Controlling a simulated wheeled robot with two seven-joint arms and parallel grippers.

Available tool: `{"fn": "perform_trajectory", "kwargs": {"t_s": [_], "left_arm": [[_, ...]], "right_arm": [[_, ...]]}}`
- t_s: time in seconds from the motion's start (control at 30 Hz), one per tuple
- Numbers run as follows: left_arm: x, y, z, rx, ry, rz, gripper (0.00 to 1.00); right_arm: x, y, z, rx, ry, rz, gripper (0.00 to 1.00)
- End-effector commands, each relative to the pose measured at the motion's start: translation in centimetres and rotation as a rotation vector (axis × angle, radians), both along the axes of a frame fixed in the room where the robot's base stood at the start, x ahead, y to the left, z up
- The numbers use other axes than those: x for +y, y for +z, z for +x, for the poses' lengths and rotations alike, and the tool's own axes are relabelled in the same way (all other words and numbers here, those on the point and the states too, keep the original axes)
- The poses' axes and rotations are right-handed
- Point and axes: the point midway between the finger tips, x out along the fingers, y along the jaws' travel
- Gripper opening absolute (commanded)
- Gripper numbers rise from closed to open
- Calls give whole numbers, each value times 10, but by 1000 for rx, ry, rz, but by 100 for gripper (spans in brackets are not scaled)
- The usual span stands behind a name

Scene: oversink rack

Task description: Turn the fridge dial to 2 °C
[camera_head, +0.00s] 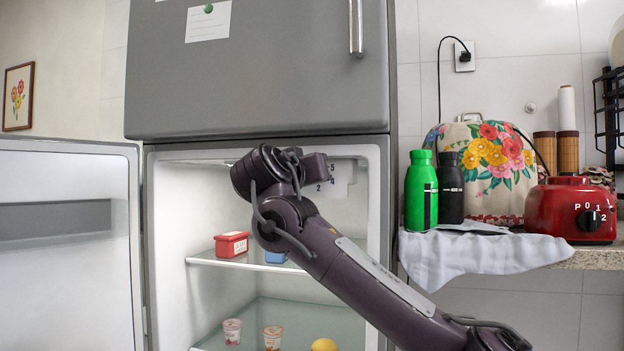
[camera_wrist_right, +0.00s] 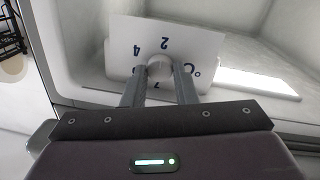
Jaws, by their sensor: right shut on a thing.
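The grey fridge (camera_head: 250,95) has its lower door (camera_head: 66,240) swung open to the left. A white dial plate (camera_head: 341,180) with dark numbers is at the top right inside the lower compartment, partly hidden by my right arm. In the right wrist view the plate (camera_wrist_right: 200,43) shows 2, 4 and a °C mark; other marks are partly covered. My right gripper (camera_wrist_right: 159,75) is shut on the round pale dial knob (camera_wrist_right: 160,64), with one finger on each side. I cannot tell which number the knob points to. My left gripper is not in view.
On the fridge shelves are a red tub (camera_head: 232,244), a blue container (camera_head: 276,257), two small cups (camera_head: 232,331) and a yellow round item (camera_head: 324,345). The counter at right holds a green bottle (camera_head: 420,190), a black bottle and a red blender base (camera_head: 570,208).

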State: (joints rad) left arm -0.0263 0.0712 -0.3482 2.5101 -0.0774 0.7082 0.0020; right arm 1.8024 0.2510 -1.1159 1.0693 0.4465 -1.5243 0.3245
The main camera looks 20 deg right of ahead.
Motion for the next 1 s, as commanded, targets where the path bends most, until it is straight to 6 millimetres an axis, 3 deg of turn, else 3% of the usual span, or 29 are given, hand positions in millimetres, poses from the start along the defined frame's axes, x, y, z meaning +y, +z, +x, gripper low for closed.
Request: {"fn": "perform_trajectory", "kwargs": {"t_s": [0.67,0.7,0.87,1.0], "left_arm": [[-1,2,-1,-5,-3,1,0],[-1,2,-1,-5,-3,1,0],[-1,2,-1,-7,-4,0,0],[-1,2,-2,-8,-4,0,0]], "right_arm": [[0,-1,0,-33,-1,55,3],[0,-1,0,-33,-1,55,28],[0,-1,0,-35,0,54,48],[0,0,0,-35,0,54,48]]}}
